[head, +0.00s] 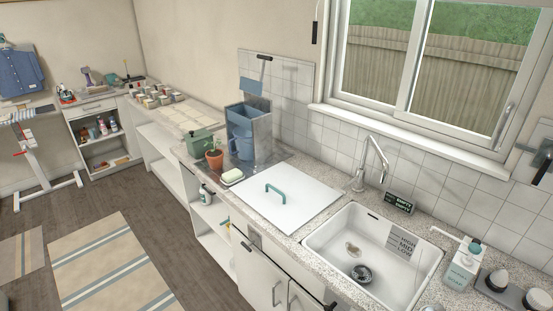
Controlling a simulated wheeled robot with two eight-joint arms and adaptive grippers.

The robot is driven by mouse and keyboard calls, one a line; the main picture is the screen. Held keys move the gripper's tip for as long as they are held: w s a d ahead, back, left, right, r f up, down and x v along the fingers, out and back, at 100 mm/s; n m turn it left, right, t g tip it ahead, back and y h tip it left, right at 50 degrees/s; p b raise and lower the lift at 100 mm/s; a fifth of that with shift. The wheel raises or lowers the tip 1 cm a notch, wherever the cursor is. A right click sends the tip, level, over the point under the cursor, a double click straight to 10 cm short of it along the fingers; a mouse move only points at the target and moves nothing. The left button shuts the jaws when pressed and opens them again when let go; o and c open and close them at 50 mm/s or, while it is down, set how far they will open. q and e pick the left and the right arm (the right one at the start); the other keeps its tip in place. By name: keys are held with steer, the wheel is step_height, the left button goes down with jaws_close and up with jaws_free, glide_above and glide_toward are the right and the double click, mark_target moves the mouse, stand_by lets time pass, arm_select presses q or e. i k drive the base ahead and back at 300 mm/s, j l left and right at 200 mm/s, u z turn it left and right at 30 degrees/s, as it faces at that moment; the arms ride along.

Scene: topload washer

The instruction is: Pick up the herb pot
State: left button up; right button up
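The herb pot (214,160) is a small terracotta pot with a short green plant in it. It stands upright on the counter, left of the middle of the head view. A green box-like container (199,143) is close behind it to the left, and a soap bar on a dish (232,176) lies in front of it to the right. I cannot make out either of my grippers in this view, and nothing is seen touching the pot.
A white lid with a green handle (285,205) lies on the counter, then a sink (375,250) with a faucet (372,165). Several small pots (158,95) stand farther back. Floor at left is mostly open.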

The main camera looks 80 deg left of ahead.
mark_target(214, 157)
steer(key=u, duration=3.2)
steer(key=i+z, duration=0.1)
steer(key=z, duration=0.25)
steer(key=i+j+z, duration=0.1)
steer(key=z, duration=0.3)
steer(key=i+j+z, duration=0.1)
steer(key=z, duration=0.25)
steer(key=i+j+z, duration=0.15)
steer(key=j, duration=0.25)
steer(key=i+j+z, duration=0.15)
steer(key=j, duration=0.25)
steer(key=i+j+z, duration=0.15)
steer(key=j, duration=0.3)
steer(key=i+j+z, duration=0.15)
steer(key=j, duration=0.3)
steer(key=j+z, duration=0.1)
steer(key=j, duration=0.35)
steer(key=i+j, duration=0.1)
steer(key=j, duration=0.65)
steer(key=i+j, duration=0.15)
steer(key=j, duration=0.25)
